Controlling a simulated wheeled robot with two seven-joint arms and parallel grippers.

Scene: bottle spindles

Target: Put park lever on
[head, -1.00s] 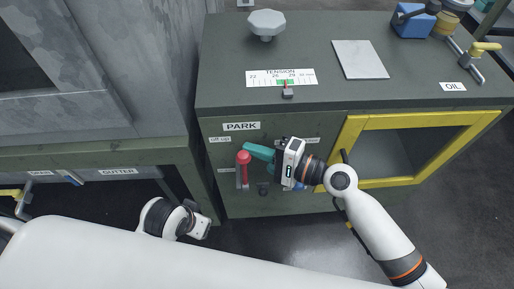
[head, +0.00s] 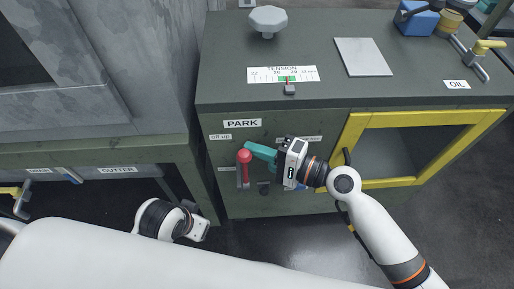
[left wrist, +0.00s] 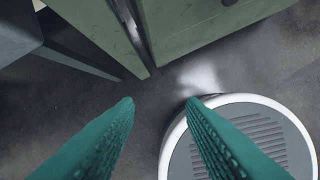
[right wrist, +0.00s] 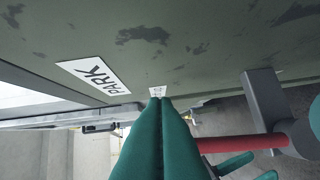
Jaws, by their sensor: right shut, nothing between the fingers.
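The park lever (head: 244,158), red with a round knob, stands upright in a slot below the PARK label (head: 242,123) on the green cabinet's front. Its red rod also shows in the right wrist view (right wrist: 238,143), to the right of the fingers. My right gripper (head: 250,148) is shut and empty, its teal fingertips at the knob's upper right. I cannot tell whether they touch it. In the right wrist view its fingers (right wrist: 160,100) are together, close to the panel. My left gripper (left wrist: 158,102) is open and empty above the floor, away from the lever.
The yellow-framed opening (head: 425,150) is right of my right gripper. The TENSION scale (head: 283,74), a blank plate (head: 362,57) and a grey knob (head: 268,20) are on the cabinet top. The GUTTER bench (head: 95,155) stands left. A round white base (left wrist: 240,140) is below my left gripper.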

